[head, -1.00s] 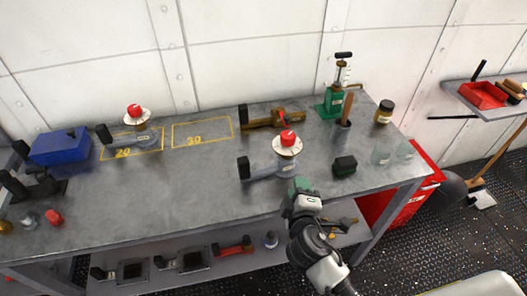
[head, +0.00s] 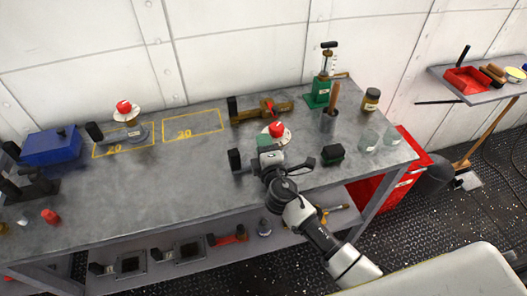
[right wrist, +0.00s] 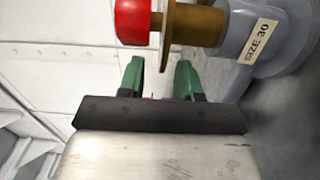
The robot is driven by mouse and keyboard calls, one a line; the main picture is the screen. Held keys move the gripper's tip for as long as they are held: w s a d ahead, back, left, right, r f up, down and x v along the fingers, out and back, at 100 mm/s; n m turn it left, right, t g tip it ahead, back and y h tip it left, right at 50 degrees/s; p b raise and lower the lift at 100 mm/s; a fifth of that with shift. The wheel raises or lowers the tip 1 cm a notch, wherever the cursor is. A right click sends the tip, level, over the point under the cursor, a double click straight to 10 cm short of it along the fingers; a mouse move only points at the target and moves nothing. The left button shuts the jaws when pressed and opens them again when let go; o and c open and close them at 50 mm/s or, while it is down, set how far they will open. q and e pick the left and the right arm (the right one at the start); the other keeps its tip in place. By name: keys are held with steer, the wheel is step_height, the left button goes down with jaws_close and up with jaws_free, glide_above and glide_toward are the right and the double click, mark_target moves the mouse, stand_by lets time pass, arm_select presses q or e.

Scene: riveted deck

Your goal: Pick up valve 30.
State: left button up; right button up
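Valve 30 stands on the grey workbench right of centre in the head view. Its red knob (head: 277,129) and pale disc show, and its grey body is mostly hidden behind my right gripper (head: 264,150). The right wrist view shows the red knob (right wrist: 132,22), the brass stem and the grey body with a "SIZE 30" label (right wrist: 258,42). My left gripper is not in view.
A similar valve (head: 127,113) stands in the outline marked 20; the outline beside it (head: 192,125) is empty.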

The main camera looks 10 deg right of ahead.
steer(key=w, duration=0.2)
steer(key=shift+w, duration=0.4)
steer(key=shift+s, duration=0.1)
jaws_close()
stand_by(1.0)
